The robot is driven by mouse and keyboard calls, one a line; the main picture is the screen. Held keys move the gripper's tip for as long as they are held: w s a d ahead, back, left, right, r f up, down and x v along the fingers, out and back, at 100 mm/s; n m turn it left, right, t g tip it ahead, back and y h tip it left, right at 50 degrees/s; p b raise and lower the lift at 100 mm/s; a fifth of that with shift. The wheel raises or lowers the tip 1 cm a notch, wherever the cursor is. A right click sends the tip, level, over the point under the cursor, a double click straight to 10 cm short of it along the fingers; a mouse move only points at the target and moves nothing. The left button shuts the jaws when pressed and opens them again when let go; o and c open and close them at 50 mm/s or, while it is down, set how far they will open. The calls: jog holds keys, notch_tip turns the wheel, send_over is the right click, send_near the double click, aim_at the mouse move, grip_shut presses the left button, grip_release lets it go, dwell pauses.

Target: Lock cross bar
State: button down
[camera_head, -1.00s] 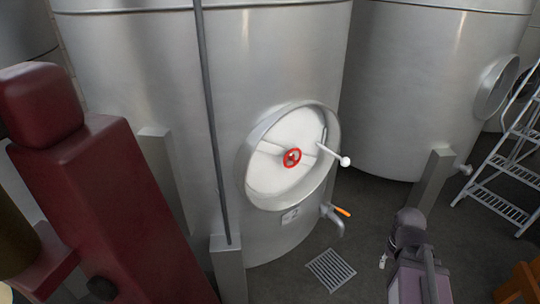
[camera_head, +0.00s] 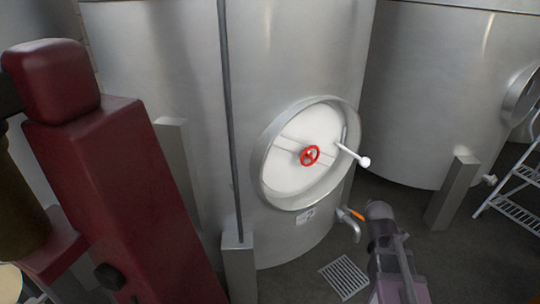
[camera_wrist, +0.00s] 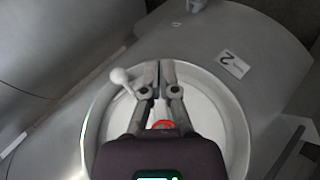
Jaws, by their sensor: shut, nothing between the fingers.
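A round white hatch door (camera_head: 285,178) is set in a steel collar on the front of the steel tank. The cross bar (camera_head: 292,146) runs across the door, with a red handwheel (camera_head: 310,155) at its middle. A lever with a white ball knob (camera_head: 364,161) sticks out at the door's right side. In the wrist view my gripper (camera_wrist: 158,66) is shut and empty, in front of the door. The knob (camera_wrist: 121,78) is just left of the fingers there. The red wheel (camera_wrist: 162,125) is partly hidden by my gripper.
A tap with an orange handle (camera_head: 357,215) is below the hatch, close to my arm. A label (camera_wrist: 234,63) with a 2 is on the tank. A floor grate (camera_head: 344,277) lies in front. A second tank and a white step ladder (camera_head: 512,190) stand at right.

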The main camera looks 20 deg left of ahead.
jog(key=w+a+r+n+t+y+b, duration=0.2)
jog(key=w+a+r+n+t, duration=0.15)
jog(key=a+n, duration=0.4)
jog(key=s+a+r+n+y+b, duration=0.2)
jog(key=a+n+y, duration=0.4)
jog(key=a+n, duration=0.3)
jog(key=s+a+r+n+y+b, duration=0.2)
jog(key=a+n+y, duration=0.5)
jog(key=a, duration=0.9)
jog(key=shift+s+r+n+t, duration=0.35)
jog(key=shift+s+r+n, duration=0.2)
jog(key=shift+s+n, duration=0.35)
jog(key=shift+w, duration=0.15)
jog(key=p+x, duration=0.1)
jog(key=x, duration=0.9)
jog(key=shift+p, duration=0.35)
jog(key=shift+a+r, duration=0.1)
jog(key=shift+r, duration=0.05)
